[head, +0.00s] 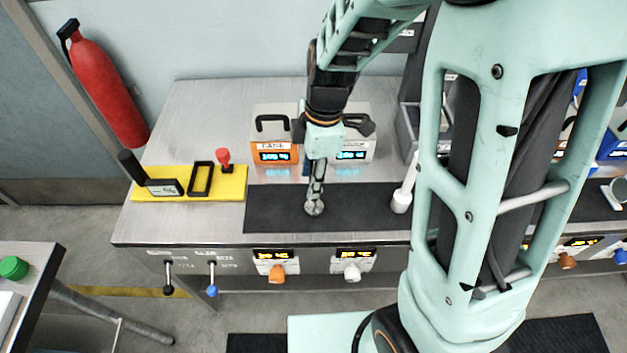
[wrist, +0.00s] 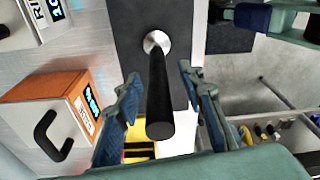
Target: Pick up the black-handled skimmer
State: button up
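The black-handled skimmer (wrist: 159,95) shows in the wrist view as a black round handle pointing toward the camera, with a silver disc at its far end on the dark mat. In the head view the silver disc (head: 314,208) shows on the mat directly below my gripper (head: 317,185); the handle is mostly hidden there. It appears to stand upright. In the wrist view my gripper (wrist: 159,82) is open, with one finger on each side of the handle and a visible gap on both sides.
The dark mat (head: 270,212) lies on the metal bench. An orange-fronted box (head: 275,150) and a grey box (head: 355,148) stand behind. A white-handled tool (head: 402,198) stands to the right. A yellow mat (head: 220,188) with several tools lies to the left. Knobs line the bench front.

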jog(key=shift+c, duration=0.6)
grip_shut()
